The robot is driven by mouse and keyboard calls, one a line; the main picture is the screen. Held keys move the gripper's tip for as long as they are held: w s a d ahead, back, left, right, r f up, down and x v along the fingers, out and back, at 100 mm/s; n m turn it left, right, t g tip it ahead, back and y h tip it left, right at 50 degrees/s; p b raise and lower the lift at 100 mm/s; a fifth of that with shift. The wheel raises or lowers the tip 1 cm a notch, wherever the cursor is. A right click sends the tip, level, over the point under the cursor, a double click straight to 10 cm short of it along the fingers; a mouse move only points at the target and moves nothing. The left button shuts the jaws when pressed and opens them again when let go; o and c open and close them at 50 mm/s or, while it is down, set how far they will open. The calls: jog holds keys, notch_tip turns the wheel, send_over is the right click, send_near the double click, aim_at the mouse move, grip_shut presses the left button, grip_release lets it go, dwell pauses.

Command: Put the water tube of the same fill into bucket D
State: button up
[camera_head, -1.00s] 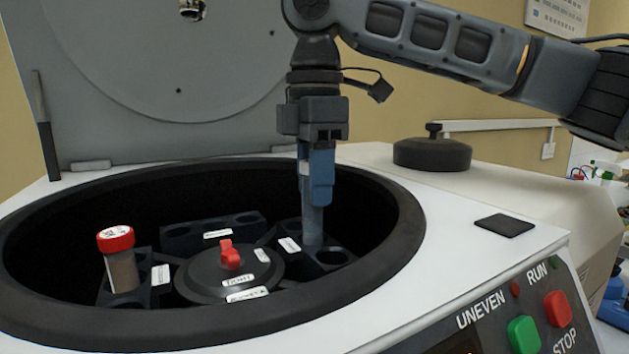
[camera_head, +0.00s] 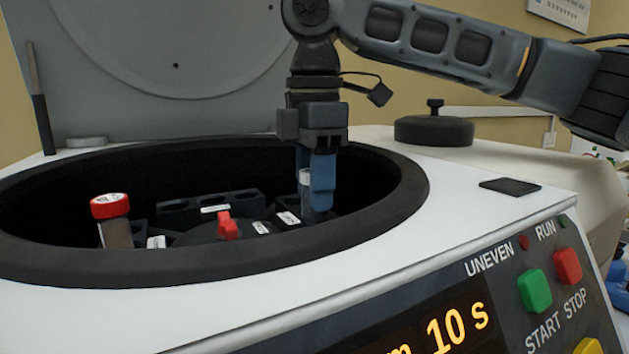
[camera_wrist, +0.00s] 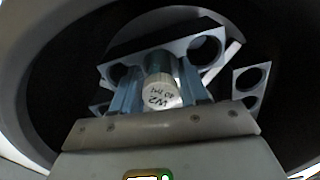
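A water tube with a pale cap (camera_head: 305,178) is inside the centrifuge bowl. In the wrist view its cap (camera_wrist: 161,97) is marked "W2" and a blurred volume. My gripper (camera_head: 316,190) has its blue fingers either side of the tube, seemingly shut on it; the fingers also show in the wrist view (camera_wrist: 160,90). The tube stands about upright at the right-hand bucket (camera_head: 290,219); its lower end is hidden, so I cannot tell how deep it sits. A red-capped tube (camera_head: 111,207) with brown contents stands in the left bucket. No bucket letter is legible.
The black bowl rim (camera_head: 190,266) encircles the buckets, and the open grey lid (camera_head: 175,65) stands behind. A red knob (camera_head: 228,226) sits at the rotor centre. The front panel has a green start button (camera_head: 534,291) and a red stop button (camera_head: 567,265).

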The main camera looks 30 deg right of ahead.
jog(key=o, duration=0.4)
jog(key=shift+c, duration=0.2)
jog(key=shift+r, duration=3.95)
